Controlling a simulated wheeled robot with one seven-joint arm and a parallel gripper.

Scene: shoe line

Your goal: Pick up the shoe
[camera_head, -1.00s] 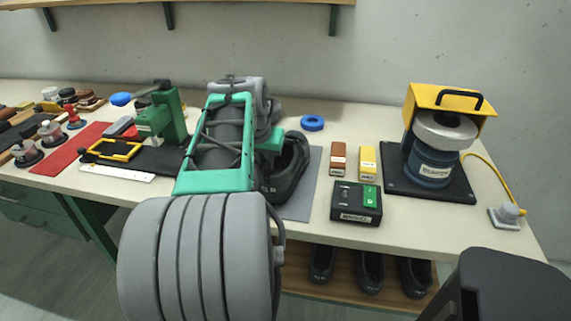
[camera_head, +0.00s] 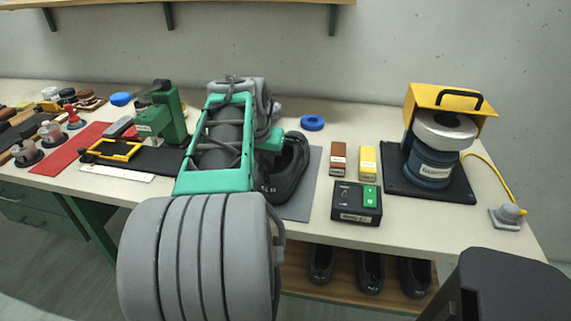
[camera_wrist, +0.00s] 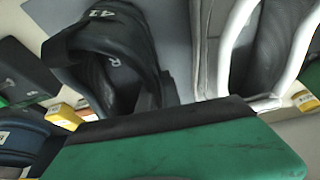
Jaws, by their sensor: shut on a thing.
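The black shoe (camera_head: 290,170) is on the grey mat (camera_head: 306,195) on the bench, just right of my arm. In the wrist view the shoe (camera_wrist: 115,60) is at the upper left, with pale marks "41" and "R" on it. My gripper (camera_head: 271,141) is at the shoe's left side and shut on it. My arm hides most of the gripper and part of the shoe in the head view. The fingers' contact with the shoe does not show clearly. I cannot tell whether the shoe is clear of the mat.
A black box with a green patch (camera_head: 357,203), a brown box (camera_head: 338,158) and a yellow box (camera_head: 368,162) stand right of the mat. A blue ring (camera_head: 312,123) lies behind. A yellow-framed machine (camera_head: 437,150) is farther right. A green press (camera_head: 162,115) stands left.

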